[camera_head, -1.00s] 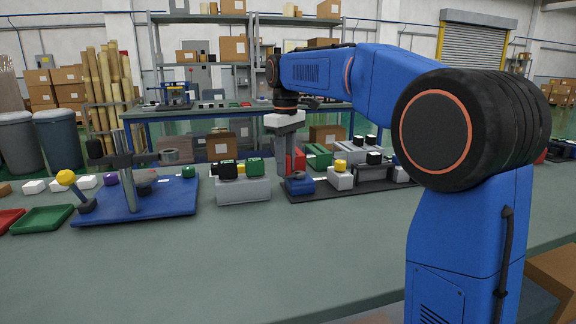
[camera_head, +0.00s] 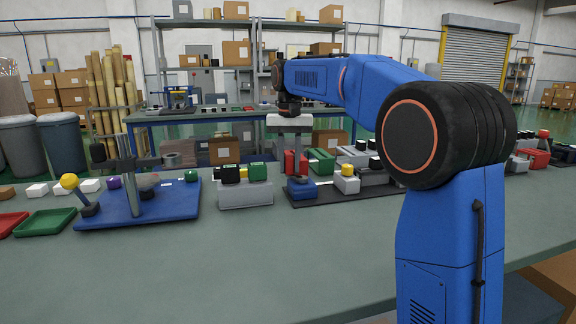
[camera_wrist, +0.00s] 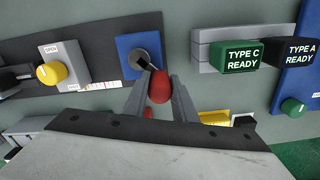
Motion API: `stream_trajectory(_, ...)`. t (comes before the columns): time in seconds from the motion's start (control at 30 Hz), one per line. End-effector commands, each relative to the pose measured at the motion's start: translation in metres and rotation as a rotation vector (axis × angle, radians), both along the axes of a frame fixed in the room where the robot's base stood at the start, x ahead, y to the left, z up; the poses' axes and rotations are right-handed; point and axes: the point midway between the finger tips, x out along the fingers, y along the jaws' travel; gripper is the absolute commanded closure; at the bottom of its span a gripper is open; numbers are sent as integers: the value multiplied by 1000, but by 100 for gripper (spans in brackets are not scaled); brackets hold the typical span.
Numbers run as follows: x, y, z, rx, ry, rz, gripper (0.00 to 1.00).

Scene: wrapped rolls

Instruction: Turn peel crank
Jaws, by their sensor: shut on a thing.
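The peel crank has a red grip (camera_wrist: 159,87) and a dark arm and hub (camera_wrist: 142,58) on a blue base (camera_wrist: 126,42) in the wrist view. In the head view the red grip (camera_head: 291,163) stands above the blue base (camera_head: 301,188). My gripper (camera_wrist: 158,80) points down and is shut on the red grip, with one finger on each side. In the head view my gripper (camera_head: 297,165) hangs over the blue base, and its fingers partly hide the grip.
A grey block with green and black "READY" boxes (camera_wrist: 236,57) stands beside the crank. A yellow knob (camera_wrist: 52,73) sits on a white block on its other side. A blue board (camera_head: 165,203) with a post and yellow-knobbed lever lies left. The table front is clear.

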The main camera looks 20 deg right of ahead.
Motion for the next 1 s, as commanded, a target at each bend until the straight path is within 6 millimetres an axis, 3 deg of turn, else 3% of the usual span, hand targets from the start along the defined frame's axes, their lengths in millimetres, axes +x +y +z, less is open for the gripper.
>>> stream_trajectory(0.6, 11, -21, 0, 1, -1, -541, 98)
stream_trajectory(1.0, 12, -28, 0, 1, -1, -712, 98)
